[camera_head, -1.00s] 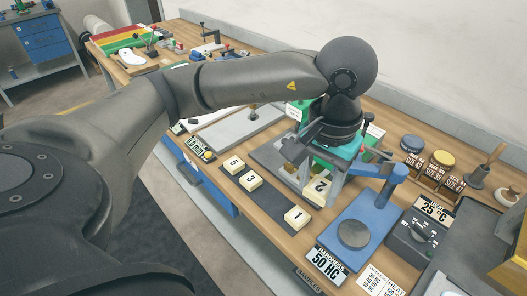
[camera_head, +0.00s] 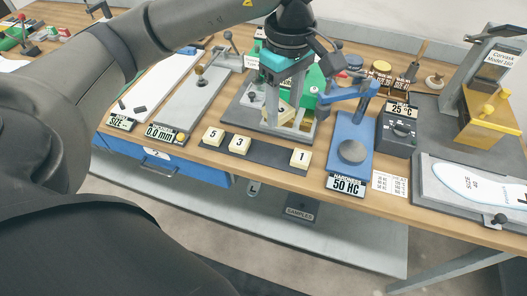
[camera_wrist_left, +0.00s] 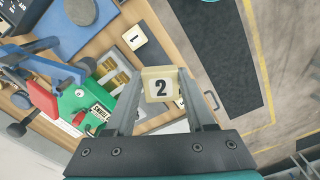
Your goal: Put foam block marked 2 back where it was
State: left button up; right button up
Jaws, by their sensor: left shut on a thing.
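The cream foam block marked 2 (camera_wrist_left: 161,84) is between the two fingers of my left gripper (camera_wrist_left: 162,90), its number facing the left wrist camera. In the head view my left gripper (camera_head: 285,118) is shut on that block (camera_head: 282,110), partly hidden by the fingers, in front of a green device. A dark strip (camera_head: 268,154) at the bench front carries foam blocks marked 5 (camera_head: 213,136), 3 (camera_head: 240,144) and 1 (camera_head: 300,158). There is a bare gap between 3 and 1. Block 1 also shows in the left wrist view (camera_wrist_left: 134,37). My right gripper is out of view.
Right of the strip stands a blue hardness tester (camera_head: 350,150) with a raised arm, beside a dark dial box (camera_head: 397,130). A grey plate (camera_head: 240,114) and the green device (camera_head: 310,82) lie behind the strip. The bench's front edge is close.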

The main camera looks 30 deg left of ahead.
aim_at(265, 151)
pick_arm(q)
jog(key=n, duration=0.3)
jog(key=w+a+n, duration=0.1)
jog(key=shift+r, duration=0.25)
jog(key=n, duration=0.2)
jog(key=a+n, duration=0.1)
jog(key=n, duration=0.1)
jog(key=w+n, duration=0.1)
jog(key=n, duration=0.1)
jog(key=shift+a+r+n, duration=0.3)
jog(key=shift+r, duration=0.05)
jog(key=a+f+n+b, duration=0.1)
jog(key=f+n, duration=0.3)
jog(key=f, duration=0.2)
jog(key=w+a+f+n, duration=0.1)
jog(key=f+n, duration=0.3)
jog(key=f, duration=0.2)
jog(key=a+f+n+b, duration=0.1)
jog(key=f+n, duration=0.4)
jog(key=f, duration=0.1)
jog(key=shift+w+a+f+b, duration=0.15)
jog(key=shift+w+f+b, duration=0.05)
jog(key=shift+f+b, duration=0.2)
